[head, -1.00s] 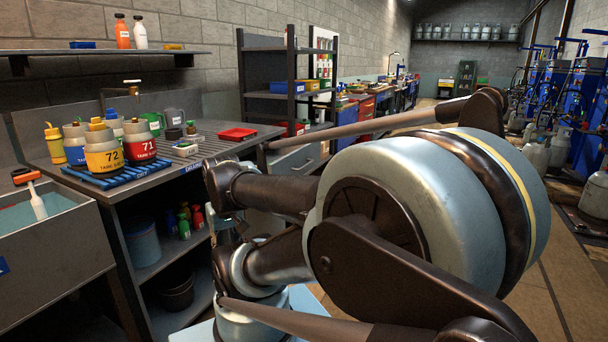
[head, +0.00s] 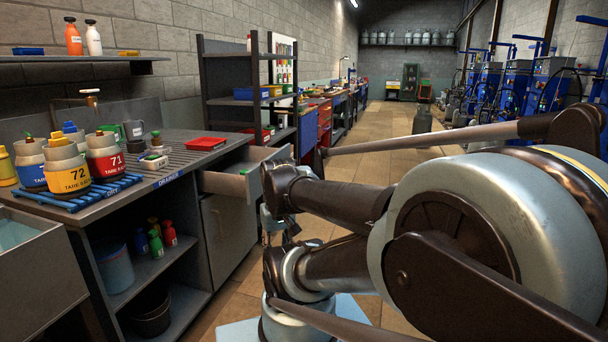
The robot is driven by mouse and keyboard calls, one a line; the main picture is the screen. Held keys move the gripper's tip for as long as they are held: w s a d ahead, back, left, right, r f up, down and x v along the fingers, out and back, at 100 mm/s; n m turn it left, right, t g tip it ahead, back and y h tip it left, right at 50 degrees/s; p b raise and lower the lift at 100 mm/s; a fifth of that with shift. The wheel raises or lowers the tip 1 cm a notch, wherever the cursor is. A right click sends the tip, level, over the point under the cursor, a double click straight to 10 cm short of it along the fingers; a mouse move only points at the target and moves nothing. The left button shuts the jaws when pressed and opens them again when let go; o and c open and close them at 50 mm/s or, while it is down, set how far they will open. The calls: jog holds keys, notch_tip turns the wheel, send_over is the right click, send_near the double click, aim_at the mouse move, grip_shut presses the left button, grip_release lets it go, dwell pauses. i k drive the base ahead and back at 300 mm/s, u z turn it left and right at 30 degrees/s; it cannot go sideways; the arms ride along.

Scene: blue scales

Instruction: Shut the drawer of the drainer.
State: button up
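The drainer (head: 190,152) is a dark, ribbed counter along the left wall with a blue label on its front edge. Its drawer (head: 222,184) is pulled out at the counter's far right end, with its pale inside partly showing. A small green thing (head: 243,172) shows at the drawer. My arm crosses the right half of the view and stands in front of the area right of the drawer. A small grey part below the arm's dark joint may belong to my gripper, but its fingers cannot be made out.
Numbered pots, 72 (head: 68,178) and 71 (head: 105,160), stand on a blue rack (head: 95,194). A red tray (head: 205,143) lies near the drawer. Bottles and buckets fill the open shelf below. A dark shelf unit (head: 222,95) stands behind. The aisle floor (head: 385,125) is largely clear.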

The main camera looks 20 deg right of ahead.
aim_at(222, 176)
jog(key=z, duration=0.3)
jog(key=i, duration=1)
jog(key=u, duration=0.05)
jog(key=k, duration=1.25)
jog(key=z, duration=0.4)
jog(key=i, duration=1.55)
jog(key=u, duration=0.1)
